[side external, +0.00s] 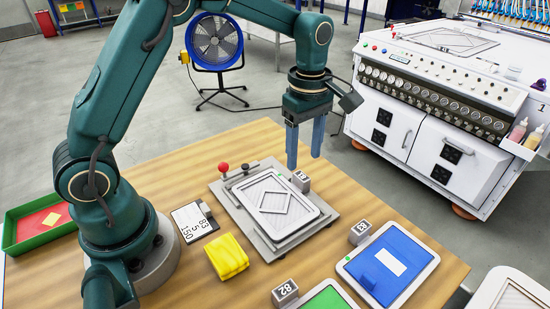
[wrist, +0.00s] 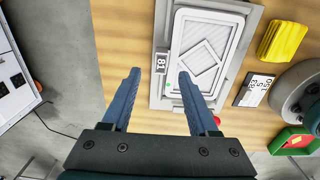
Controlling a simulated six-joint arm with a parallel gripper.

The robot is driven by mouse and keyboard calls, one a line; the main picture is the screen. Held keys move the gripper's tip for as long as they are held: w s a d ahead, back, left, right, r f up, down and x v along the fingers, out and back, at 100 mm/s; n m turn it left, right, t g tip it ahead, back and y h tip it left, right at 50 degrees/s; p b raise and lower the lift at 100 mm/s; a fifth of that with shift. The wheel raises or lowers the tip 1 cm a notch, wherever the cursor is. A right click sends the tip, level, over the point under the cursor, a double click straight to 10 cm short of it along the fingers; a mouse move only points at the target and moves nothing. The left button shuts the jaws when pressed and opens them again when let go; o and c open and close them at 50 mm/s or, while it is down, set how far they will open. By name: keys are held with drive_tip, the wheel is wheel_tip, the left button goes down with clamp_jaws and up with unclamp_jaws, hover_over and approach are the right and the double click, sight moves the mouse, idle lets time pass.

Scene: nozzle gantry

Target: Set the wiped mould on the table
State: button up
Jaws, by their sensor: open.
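A pale grey rectangular mould (side external: 301,225) with a raised diamond lies flat on a grey fixture plate (side external: 267,246) on the wooden table. Its inside shows bare, with no colour in it. It also shows in the wrist view (wrist: 207,48). A block labelled 81 (wrist: 161,62) stands at the plate's edge. My gripper (side external: 305,160) is open and empty, pointing down above the table's far edge, behind the mould and apart from it. In the wrist view its blue fingers (wrist: 158,72) are spread, with the plate beyond them.
A folded yellow cloth (side external: 227,258) and a number card (side external: 193,222) lie left of the plate. A blue-filled mould (side external: 388,262) and a green-filled one (side external: 328,298) lie right, beside labelled blocks. A red-knobbed lever (side external: 223,168) stands behind the plate. Bare wood lies between.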

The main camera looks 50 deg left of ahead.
sight(302, 176)
drive_tip(key=shift+f, duration=2.6)
clamp_jaws()
